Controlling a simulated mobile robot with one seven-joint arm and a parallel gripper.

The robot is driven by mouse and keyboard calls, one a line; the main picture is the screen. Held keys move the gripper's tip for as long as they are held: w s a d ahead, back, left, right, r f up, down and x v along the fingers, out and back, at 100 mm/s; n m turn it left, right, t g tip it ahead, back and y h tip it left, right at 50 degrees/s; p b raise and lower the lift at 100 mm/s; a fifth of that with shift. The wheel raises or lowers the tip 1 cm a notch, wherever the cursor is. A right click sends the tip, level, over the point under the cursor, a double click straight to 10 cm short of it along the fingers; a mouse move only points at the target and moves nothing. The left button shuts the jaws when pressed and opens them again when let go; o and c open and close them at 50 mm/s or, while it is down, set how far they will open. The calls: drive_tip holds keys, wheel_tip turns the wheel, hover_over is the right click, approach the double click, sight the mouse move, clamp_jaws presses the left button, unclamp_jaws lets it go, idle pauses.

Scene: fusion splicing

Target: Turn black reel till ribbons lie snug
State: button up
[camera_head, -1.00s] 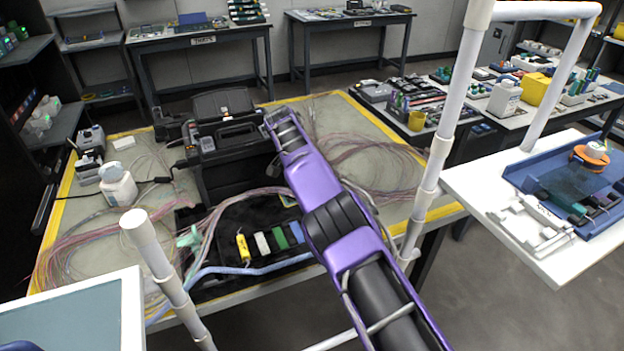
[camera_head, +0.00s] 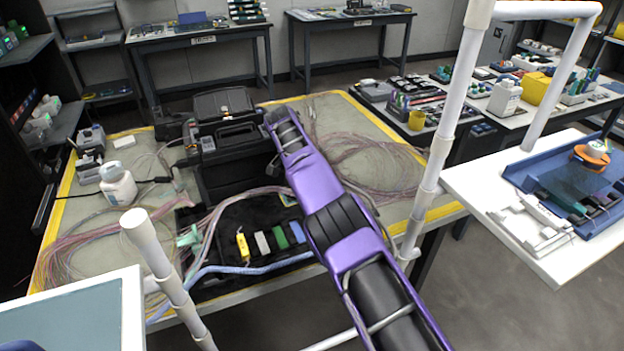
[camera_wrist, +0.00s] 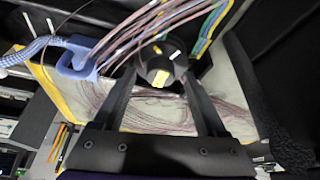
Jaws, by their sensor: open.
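In the wrist view the black reel (camera_wrist: 155,58), a dark round part with white and yellow marks, sits between the tips of my gripper (camera_wrist: 157,72). The two fingers are open, one on each side of it; I cannot tell whether they touch it. Pink ribbons (camera_wrist: 150,24) run past the reel at upper left, and green, blue and yellow ones (camera_wrist: 211,28) at upper right. In the head view my purple arm reaches over the table beside the black case, and my gripper and the reel are hidden there. Ribbons (camera_head: 228,205) also show left of the arm.
A blue holder (camera_wrist: 75,60) grips ribbons close to the left finger. A black case (camera_head: 225,135) stands at the table's back. Loose fibre coils (camera_head: 375,165) lie right of my arm. A white bottle (camera_head: 118,185) stands at left.

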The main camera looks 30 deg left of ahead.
drive_tip(key=p+v, duration=0.2)
drive_tip(key=v, duration=1.5)
drive_tip(key=shift+s+r, duration=0.15)
